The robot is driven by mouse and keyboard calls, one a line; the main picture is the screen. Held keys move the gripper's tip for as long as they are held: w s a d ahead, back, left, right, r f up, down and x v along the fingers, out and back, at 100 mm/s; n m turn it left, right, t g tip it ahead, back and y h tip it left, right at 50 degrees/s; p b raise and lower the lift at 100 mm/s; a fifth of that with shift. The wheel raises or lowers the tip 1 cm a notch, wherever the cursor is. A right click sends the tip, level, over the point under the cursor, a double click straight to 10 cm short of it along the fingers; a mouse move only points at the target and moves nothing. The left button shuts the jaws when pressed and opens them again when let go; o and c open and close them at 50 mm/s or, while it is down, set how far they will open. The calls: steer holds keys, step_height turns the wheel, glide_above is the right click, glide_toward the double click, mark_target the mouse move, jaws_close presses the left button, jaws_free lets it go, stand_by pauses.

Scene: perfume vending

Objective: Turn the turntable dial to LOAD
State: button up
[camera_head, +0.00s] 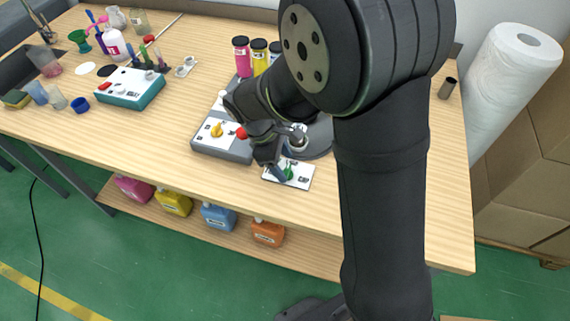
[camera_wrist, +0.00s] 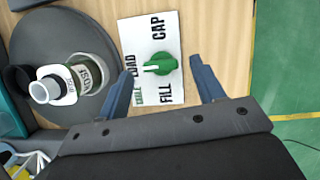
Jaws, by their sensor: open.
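The green dial (camera_wrist: 161,64) sits on a white label plate (camera_wrist: 137,38) marked LOAD, CAP and FILL. Its raised handle lies nearly level in the wrist view, with a pale mark at its left end, on the side of the word LOAD. In the head view the dial (camera_head: 289,174) is partly hidden by my gripper. My gripper (camera_wrist: 161,70) is open, with one blue finger on either side of the dial. The fingers look apart from the handle; their height above it is hard to tell. The dark round turntable (camera_wrist: 52,24) is beside the plate.
A bottle with a white neck (camera_wrist: 85,74) stands on the turntable. A grey control box with a yellow knob (camera_head: 217,130) and red button is left of my gripper. Colored bottles (camera_head: 241,58) stand behind. The table's front edge is close to the dial plate.

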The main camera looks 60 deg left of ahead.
steer(key=shift+x, duration=0.85)
steer(key=c, duration=1)
steer(key=shift+o, duration=0.2)
steer(key=shift+m, duration=0.7)
